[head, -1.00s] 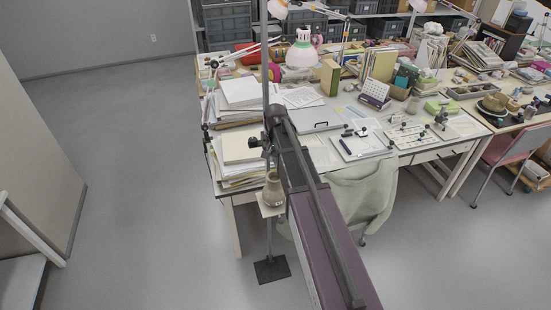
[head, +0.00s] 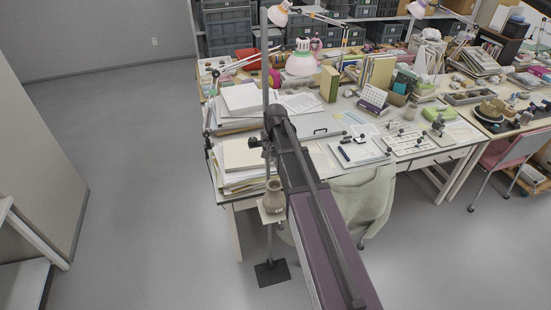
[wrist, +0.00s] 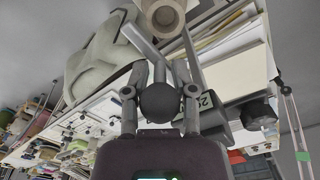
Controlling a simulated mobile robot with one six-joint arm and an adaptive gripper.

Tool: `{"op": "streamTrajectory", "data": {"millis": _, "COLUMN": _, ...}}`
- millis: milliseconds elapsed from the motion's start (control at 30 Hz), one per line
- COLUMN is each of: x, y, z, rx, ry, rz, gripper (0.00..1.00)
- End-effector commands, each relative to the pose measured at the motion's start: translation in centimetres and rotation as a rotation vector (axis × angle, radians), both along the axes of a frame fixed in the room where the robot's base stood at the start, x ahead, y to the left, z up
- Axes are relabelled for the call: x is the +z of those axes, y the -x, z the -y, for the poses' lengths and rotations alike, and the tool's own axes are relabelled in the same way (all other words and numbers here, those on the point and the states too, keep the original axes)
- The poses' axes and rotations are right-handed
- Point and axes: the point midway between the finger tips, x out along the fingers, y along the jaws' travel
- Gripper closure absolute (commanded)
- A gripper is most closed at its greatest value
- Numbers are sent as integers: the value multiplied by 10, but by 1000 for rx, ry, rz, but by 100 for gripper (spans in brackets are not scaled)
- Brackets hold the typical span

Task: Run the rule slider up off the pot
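In the head view my arm hides the fingertips.
Open floor (head: 150,170) lies left of the post.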

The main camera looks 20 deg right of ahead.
Motion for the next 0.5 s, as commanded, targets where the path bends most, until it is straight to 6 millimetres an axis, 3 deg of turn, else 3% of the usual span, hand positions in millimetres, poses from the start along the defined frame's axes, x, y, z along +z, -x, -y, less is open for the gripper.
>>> {"op": "streamTrajectory", "data": {"millis": 500, "x": -2, "y": 0, "z": 0, "rx": 0, "ry": -1, "rz": -1, "gripper": 50}}
